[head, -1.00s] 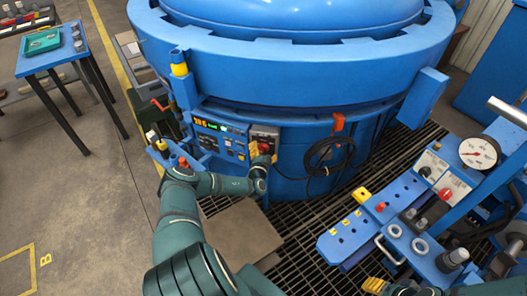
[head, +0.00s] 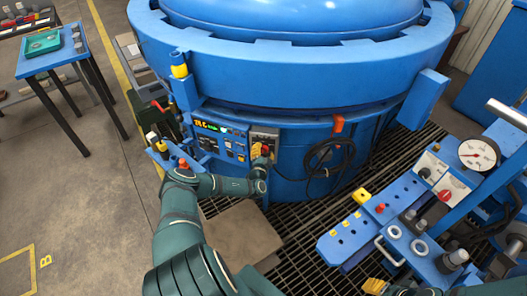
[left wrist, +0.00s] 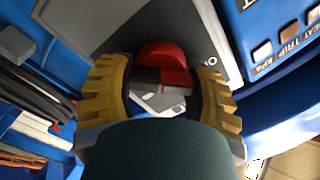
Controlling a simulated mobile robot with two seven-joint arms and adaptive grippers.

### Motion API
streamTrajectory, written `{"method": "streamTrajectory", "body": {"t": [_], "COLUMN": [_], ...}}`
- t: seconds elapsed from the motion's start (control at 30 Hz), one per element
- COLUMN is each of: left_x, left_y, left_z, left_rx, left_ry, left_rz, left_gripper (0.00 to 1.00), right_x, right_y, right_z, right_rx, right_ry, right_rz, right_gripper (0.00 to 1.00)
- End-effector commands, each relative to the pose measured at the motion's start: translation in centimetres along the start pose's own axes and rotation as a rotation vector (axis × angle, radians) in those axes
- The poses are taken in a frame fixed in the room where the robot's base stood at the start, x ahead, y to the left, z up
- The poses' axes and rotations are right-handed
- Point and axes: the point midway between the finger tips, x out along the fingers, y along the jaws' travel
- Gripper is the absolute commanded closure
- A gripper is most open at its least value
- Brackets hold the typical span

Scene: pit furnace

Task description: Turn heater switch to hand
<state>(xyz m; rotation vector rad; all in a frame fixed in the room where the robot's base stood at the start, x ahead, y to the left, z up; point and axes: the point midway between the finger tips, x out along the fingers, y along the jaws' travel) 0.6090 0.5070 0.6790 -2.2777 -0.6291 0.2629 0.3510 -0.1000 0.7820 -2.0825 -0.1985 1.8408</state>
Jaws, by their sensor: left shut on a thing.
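The heater switch is a red knob (left wrist: 163,55) on a grey switch plate, seen between the fingers in the left wrist view. In the head view the grey switch box (head: 264,132) sits on the furnace front, right of the lit control panel (head: 218,138). My left gripper (head: 260,152) is at this box, its yellow fingers (left wrist: 160,92) shut on the red knob from both sides. The gripper hides the knob in the head view, and the switch's position marks are mostly hidden. A yellow ridged fingertip of my right gripper (head: 374,286) shows at the bottom edge; its jaw state is unclear.
The big blue furnace (head: 300,85) fills the back. A black cable coil (head: 330,158) hangs right of the switch box. A blue bench with a gauge (head: 479,154) stands at the right. Floor grating (head: 290,215) lies between.

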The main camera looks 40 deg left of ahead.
Motion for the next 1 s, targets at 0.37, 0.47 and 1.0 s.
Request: {"method": "streamTrajectory", "body": {"t": [0.37,0.47,1.0], "left_x": [-0.1,-0.1,-0.1], "left_y": [0.2,0.3,0.5], "left_z": [0.0,0.0,0.2], "left_rx": [0.317,0.412,0.927], "left_ry": [-0.001,-0.001,-0.001], "left_rz": [0.001,0.002,0.002], "left_gripper": [0.81,0.81,0.81], "right_x": [-1.1,-1.4,-2.9], "right_y": [-0.4,-0.5,-1.1], "right_z": [-0.5,-0.6,-1.4], "right_rx": [0.003,0.004,0.009], "right_ry": [0.010,0.013,0.029], "right_rz": [0.001,0.001,0.003], "right_gripper": [0.53,0.53,0.53]}}
